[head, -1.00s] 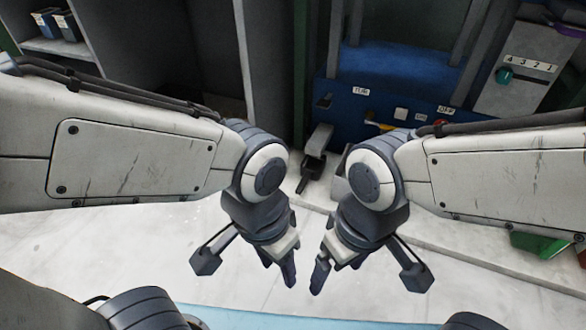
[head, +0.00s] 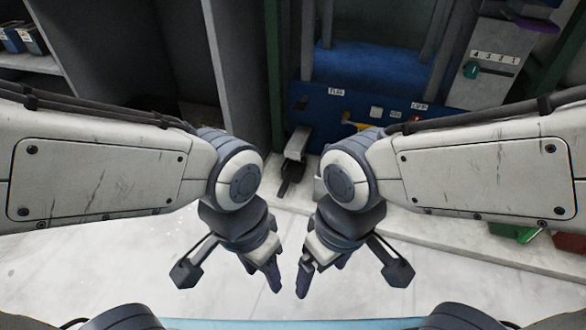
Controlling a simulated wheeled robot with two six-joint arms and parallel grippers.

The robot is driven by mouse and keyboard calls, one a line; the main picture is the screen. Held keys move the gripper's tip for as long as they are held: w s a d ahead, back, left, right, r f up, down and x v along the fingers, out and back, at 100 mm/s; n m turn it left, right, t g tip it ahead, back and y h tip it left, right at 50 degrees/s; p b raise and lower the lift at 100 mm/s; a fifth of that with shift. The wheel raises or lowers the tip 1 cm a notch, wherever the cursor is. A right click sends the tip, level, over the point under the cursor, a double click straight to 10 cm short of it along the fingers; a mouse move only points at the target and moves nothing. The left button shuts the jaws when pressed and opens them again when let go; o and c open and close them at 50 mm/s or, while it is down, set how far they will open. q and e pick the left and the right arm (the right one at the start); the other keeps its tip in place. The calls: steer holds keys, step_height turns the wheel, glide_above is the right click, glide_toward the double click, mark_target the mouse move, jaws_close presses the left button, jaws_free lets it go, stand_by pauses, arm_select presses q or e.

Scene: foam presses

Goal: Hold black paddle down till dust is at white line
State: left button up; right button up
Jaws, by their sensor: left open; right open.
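A dark foot-like pedal (head: 289,173) under a grey-white lever sits low at the front of the blue press (head: 365,75); I cannot be sure it is the black paddle. A small black part (head: 301,103) also shows on the press front. I cannot make out dust or a white line. My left gripper (head: 263,272) is open and empty, pointing down over the pale floor, nearer to me than the pedal. My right gripper (head: 312,270) is open and empty just right of it. Both are apart from the press, and my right arm hides part of its base.
A yellow handle (head: 358,125) and small buttons are on the blue panel. A grey box with a teal knob (head: 471,70) and numbers stands at right. Green (head: 513,232) and red (head: 570,243) pieces lie at lower right. Shelves with bins (head: 22,39) are at left. Pale floor is clear.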

arm_select(q)
steer(key=c, duration=0.4)
steer(key=shift+r, duration=0.25)
jaws_close()
step_height(320, 180, up, 26)
steer(key=p, duration=2.6)
steer(key=shift+f, duration=0.15)
